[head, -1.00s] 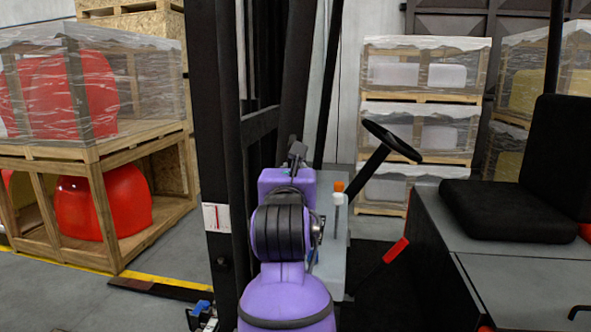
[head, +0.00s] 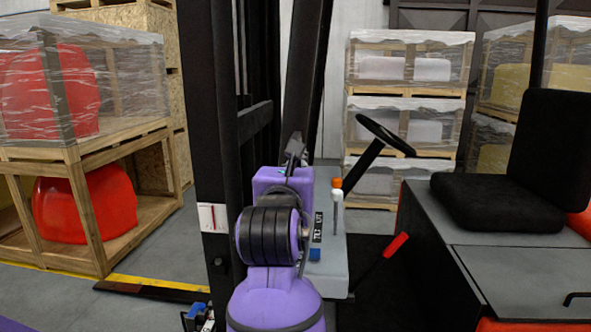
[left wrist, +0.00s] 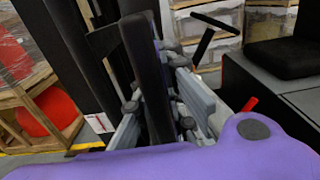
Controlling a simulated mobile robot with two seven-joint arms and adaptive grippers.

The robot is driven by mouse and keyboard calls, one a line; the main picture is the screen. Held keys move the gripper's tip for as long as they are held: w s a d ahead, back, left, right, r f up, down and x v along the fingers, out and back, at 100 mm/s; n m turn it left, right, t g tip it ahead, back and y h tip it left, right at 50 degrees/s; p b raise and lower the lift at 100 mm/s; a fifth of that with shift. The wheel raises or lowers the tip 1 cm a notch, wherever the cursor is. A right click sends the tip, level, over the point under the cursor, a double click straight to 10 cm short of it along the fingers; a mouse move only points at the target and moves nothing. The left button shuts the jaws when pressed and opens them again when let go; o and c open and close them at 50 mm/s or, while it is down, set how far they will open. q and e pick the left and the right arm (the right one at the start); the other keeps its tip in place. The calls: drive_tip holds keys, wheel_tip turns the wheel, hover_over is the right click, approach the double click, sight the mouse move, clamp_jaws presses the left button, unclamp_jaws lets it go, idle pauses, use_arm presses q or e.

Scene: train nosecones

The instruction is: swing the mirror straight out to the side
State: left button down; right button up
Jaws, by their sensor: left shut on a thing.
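A long black panel, which looks like the mirror (left wrist: 148,75), stands nearly upright and slightly tilted in the middle of the left wrist view. The grey fingers of my left gripper (left wrist: 160,115) are on either side of it, shut on it. In the head view my purple left arm rises in the middle, and its wrist hides most of the left gripper (head: 296,150). I cannot separate the mirror from the dark posts behind the wrist there.
A forklift surrounds the arm: dark mast (head: 212,120), steering wheel (head: 386,135), red-handled lever (head: 396,245) and black seat (head: 500,200). Wooden crates with red nosecones (head: 85,205) stand at left; wrapped pallets (head: 410,70) stand behind. Open floor (head: 50,295) lies at front left.

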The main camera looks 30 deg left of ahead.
sight(294, 135)
use_arm(q)
drive_tip(key=shift+r, duration=0.15)
drive_tip(key=c, duration=1.8)
unclamp_jaws()
drive_tip(key=shift+a, duration=0.1)
wheel_tip(294, 135, up, 10)
drive_tip(key=shift+f, duration=0.1)
